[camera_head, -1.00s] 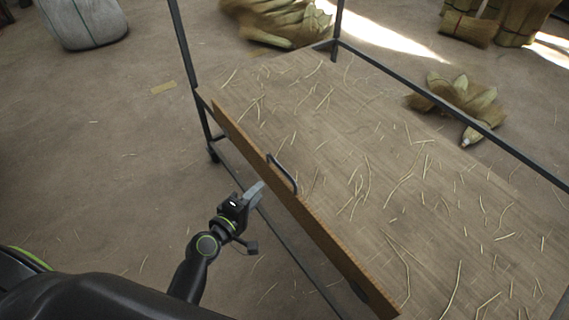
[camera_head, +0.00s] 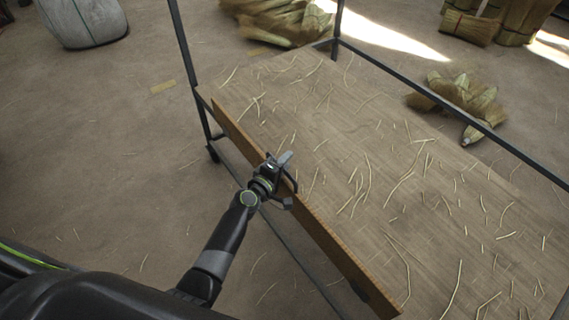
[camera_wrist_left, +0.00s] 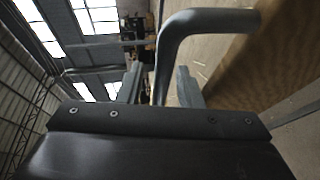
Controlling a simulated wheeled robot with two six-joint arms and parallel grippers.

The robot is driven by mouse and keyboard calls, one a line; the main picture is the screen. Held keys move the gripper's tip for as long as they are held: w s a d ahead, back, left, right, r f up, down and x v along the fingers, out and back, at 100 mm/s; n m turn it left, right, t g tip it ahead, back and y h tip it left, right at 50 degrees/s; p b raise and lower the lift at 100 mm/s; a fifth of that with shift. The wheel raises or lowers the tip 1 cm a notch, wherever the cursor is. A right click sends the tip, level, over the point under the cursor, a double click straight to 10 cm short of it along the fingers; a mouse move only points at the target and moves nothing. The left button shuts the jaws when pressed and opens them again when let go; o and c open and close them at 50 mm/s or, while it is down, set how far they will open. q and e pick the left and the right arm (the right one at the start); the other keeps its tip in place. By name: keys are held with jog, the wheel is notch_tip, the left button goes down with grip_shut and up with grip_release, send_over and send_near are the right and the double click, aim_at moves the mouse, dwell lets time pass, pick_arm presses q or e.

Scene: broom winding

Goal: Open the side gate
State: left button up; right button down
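The side gate (camera_head: 338,252) is a long wooden board along the near left edge of the cart bed, and it stands upright. In the left wrist view the gate's wooden edge (camera_wrist_left: 275,60) is at the right. Its grey bent handle (camera_wrist_left: 205,20) runs down between the two fingers of my left gripper (camera_wrist_left: 160,85), with gaps visible, so the gripper is open around it. In the head view my left gripper (camera_head: 286,181) is at the handle and mostly hides it. My right gripper is not in view.
The wooden cart bed (camera_head: 330,130) is strewn with straw bits, with dark metal posts and rails (camera_head: 440,100) around it. Brooms (camera_head: 465,100) lie beyond the far rail. A pale sack (camera_head: 85,22) is at the top left. The floor left of the gate is clear.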

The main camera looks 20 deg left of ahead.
pick_arm(q)
jog(key=shift+c, duration=0.3)
grip_shut()
